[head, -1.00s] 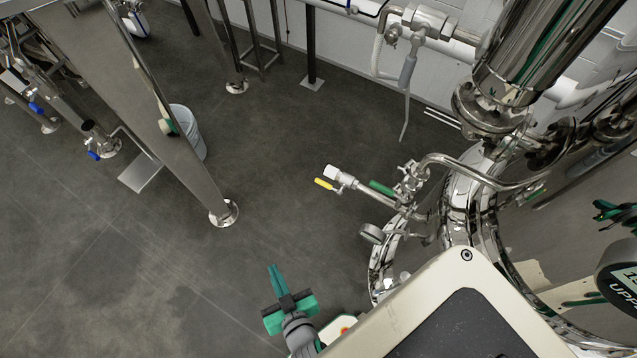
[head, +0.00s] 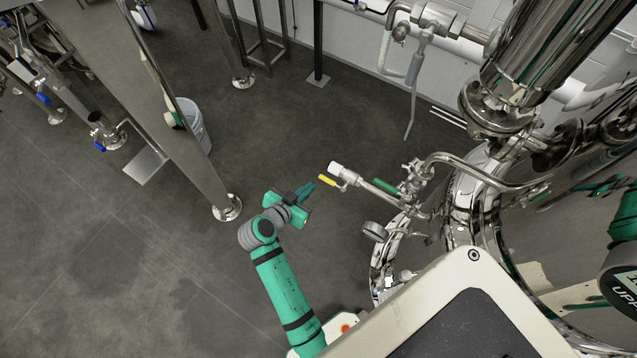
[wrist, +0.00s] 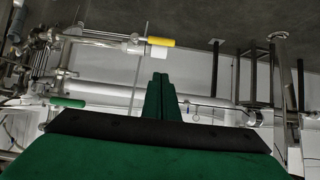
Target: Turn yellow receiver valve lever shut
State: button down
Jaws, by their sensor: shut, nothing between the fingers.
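The yellow valve lever (head: 327,180) sits near the free end of a thin steel pipe that sticks out from the tank's left side. A white fitting (head: 337,169) is at the pipe end beside it. My gripper (head: 309,187) is shut and empty, with its fingertips just left of the yellow lever in the head view; I cannot tell the exact gap. In the wrist view the closed green fingers (wrist: 160,88) point up the picture, and the yellow lever (wrist: 161,42) lies beyond their tips, apart from them in the picture.
A green-handled lever (head: 384,186) is farther along the same pipe, and a round gauge (head: 374,231) hangs below it. The shiny tank (head: 480,210) fills the right. A steel leg (head: 205,170) and a white bucket (head: 192,128) stand left. The floor between is open.

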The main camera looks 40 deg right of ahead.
send_over(322, 178)
jog(key=s+a, duration=0.2)
jog(key=s, duration=0.1)
notch_tip(322, 178, down, 5)
jog(key=shift+w+d+f, duration=0.15)
jog(key=shift+w+f, duration=0.05)
jog(key=shift+f, duration=0.9)
jog(key=shift+w+d+f, duration=0.1)
jog(key=shift+w+f, duration=0.05)
jog(key=shift+f, duration=0.95)
jog(key=shift+d, duration=0.15)
